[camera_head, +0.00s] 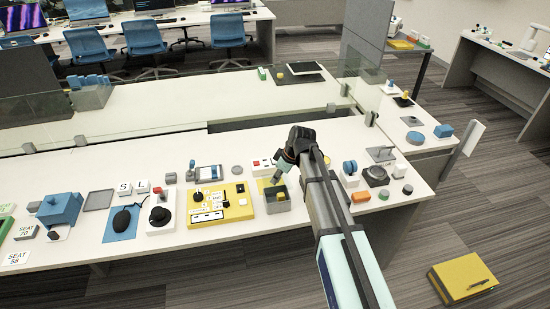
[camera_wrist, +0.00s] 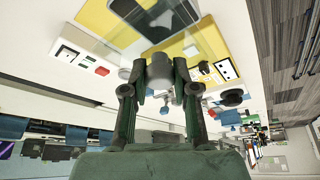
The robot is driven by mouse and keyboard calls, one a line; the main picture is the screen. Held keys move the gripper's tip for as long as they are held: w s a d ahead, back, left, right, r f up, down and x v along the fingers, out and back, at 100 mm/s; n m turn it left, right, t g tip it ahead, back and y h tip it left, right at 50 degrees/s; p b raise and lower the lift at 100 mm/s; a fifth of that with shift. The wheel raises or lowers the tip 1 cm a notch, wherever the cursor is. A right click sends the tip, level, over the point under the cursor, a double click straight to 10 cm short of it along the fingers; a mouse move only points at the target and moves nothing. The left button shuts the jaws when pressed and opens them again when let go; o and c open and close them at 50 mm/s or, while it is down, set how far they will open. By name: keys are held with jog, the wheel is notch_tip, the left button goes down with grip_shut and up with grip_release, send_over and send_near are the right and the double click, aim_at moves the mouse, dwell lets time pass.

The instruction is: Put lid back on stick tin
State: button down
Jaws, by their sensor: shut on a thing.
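In the wrist view my gripper (camera_wrist: 160,82) is shut on a small grey rounded piece (camera_wrist: 160,68), held between both fingertips. I cannot tell whether this piece is the lid's knob or a stick. The fingers partly hide the tin, and contact between the held piece and the tin cannot be made out.
A yellow panel (camera_head: 220,205) with a joystick stands just left of the tin. A red-marked white socket strip (camera_head: 264,166) lies behind. A glass screen edges the bench behind.

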aim_at(280, 182)
jog(key=shift+w+f, duration=0.1)
jog(key=shift+w, duration=0.15)
jog(key=shift+f+b, duration=0.9)
jog(key=shift+f, duration=1.1)
jog(key=shift+f+b, duration=0.5)
jog(key=shift+f, duration=0.3)
jog(key=shift+f+b, duration=0.5)
jog(key=shift+b, duration=0.2)
dwell(0.4)
dwell(0.3)
jog(key=shift+c, duration=1.7)
grip_release()
jog(key=shift+r, duration=0.1)
